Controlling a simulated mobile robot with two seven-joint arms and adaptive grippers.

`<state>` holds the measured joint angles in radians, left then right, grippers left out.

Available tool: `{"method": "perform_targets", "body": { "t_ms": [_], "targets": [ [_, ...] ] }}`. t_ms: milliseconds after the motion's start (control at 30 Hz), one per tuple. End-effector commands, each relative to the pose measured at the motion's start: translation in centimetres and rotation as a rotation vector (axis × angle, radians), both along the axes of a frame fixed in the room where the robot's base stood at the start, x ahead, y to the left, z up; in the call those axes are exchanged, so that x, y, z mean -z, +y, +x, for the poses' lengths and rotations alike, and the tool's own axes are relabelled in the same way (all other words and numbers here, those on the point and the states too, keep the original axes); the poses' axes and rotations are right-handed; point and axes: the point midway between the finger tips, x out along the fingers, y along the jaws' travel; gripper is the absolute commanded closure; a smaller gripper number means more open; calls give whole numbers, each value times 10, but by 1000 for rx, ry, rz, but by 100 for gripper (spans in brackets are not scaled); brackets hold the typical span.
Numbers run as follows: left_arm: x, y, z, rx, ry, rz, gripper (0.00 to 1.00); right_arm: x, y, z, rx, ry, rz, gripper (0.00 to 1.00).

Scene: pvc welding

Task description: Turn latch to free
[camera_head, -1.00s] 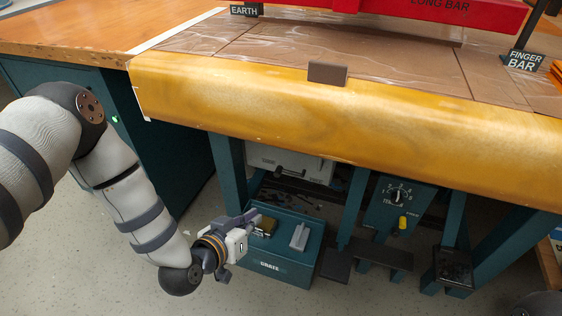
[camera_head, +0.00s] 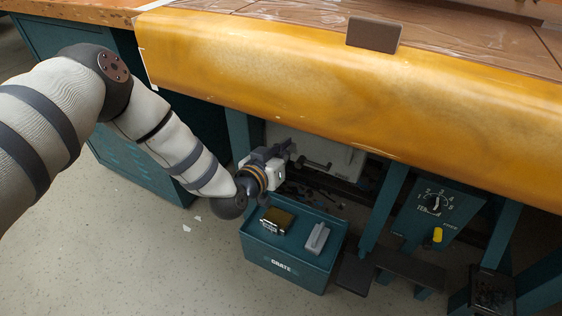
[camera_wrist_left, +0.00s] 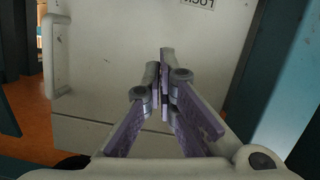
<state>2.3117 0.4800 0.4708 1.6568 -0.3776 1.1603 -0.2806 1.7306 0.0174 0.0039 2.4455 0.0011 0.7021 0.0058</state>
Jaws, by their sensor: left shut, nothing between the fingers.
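My left gripper (camera_head: 286,148) is in front of the pale cabinet (camera_head: 340,155) under the bench. A dark bar-like fitting (camera_head: 314,163) shows on the cabinet front, just right of the gripper; I cannot tell whether it is the latch. In the left wrist view the gripper (camera_wrist_left: 163,85) is shut with nothing held, pointing at the pale panel (camera_wrist_left: 105,60). A short grey bar (camera_wrist_left: 167,58) shows at its fingertips; whether it is the latch or touches them is unclear. A pale handle (camera_wrist_left: 55,55) is at left. My right gripper is not in view.
The bench's yellow rounded edge (camera_head: 300,85) overhangs. A teal dial box (camera_head: 430,207) and frame legs are at right.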

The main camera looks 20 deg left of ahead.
Motion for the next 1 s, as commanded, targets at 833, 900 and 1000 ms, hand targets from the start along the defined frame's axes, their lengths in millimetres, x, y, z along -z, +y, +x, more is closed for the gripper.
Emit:
{"method": "perform_targets", "body": {
  "t_ms": [833, 900, 1000],
  "targets": [
    [47, -10, 31, 0, 1, -1, 100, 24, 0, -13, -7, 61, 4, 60],
    [48, -10, 30, 1, 1, -6, 100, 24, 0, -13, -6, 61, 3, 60],
    [50, -9, 29, -1, 3, -29, 100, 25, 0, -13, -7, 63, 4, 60]
  ]
}}
